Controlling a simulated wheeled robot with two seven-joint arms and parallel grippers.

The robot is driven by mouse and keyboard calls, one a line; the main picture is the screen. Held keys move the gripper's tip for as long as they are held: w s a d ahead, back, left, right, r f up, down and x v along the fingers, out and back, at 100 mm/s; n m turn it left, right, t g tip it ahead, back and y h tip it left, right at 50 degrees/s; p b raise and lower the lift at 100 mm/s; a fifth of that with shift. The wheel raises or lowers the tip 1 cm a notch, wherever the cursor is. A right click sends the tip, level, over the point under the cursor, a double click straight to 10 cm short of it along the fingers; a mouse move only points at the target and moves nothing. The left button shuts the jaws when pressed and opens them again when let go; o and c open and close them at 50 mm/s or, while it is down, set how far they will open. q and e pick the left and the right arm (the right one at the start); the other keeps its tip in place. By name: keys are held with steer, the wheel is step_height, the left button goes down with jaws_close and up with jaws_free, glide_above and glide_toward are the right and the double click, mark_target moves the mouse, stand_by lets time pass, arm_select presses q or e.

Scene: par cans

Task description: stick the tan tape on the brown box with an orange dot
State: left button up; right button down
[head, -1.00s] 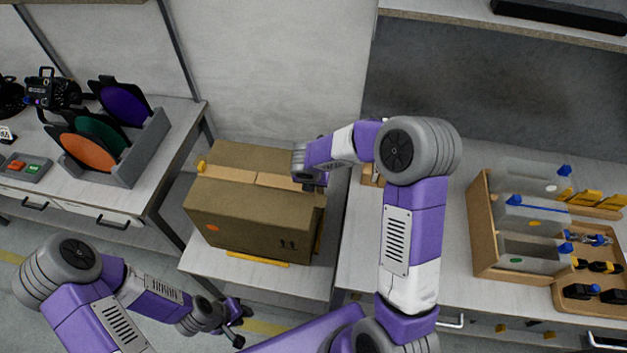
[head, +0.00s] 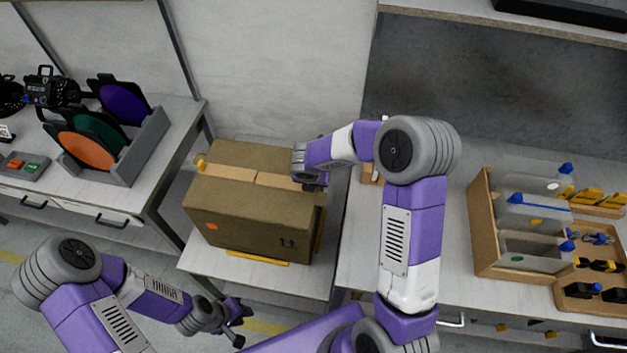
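The brown box (head: 245,221) with an orange dot (head: 212,226) on its front face stands on a low table in the middle. Tan tape (head: 230,173) runs across its top, from the left edge toward the right end. My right gripper (head: 312,186) is at the right end of the tape, at the box's upper right edge; its fingers are mostly hidden by its own wrist. My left gripper (head: 241,325) hangs low in front of the table, away from the box, with its fingers apart and nothing between them.
Yellow corner pieces (head: 258,258) sit around the box's foot. A grey rack (head: 150,150) with coloured discs stands on the left bench. A wooden organiser (head: 484,235) with clear bins and a tool tray (head: 600,305) are on the right bench.

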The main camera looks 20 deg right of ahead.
steer(key=shift+f, duration=0.1)
stand_by(0.3)
steer(key=c, duration=1)
jaws_free()
steer(key=shift+c, duration=0.2)
steer(key=p+v, duration=0.1)
steer(key=v, duration=0.6)
steer(key=shift+r+p, duration=0.35)
steer(key=shift+a, duration=0.1)
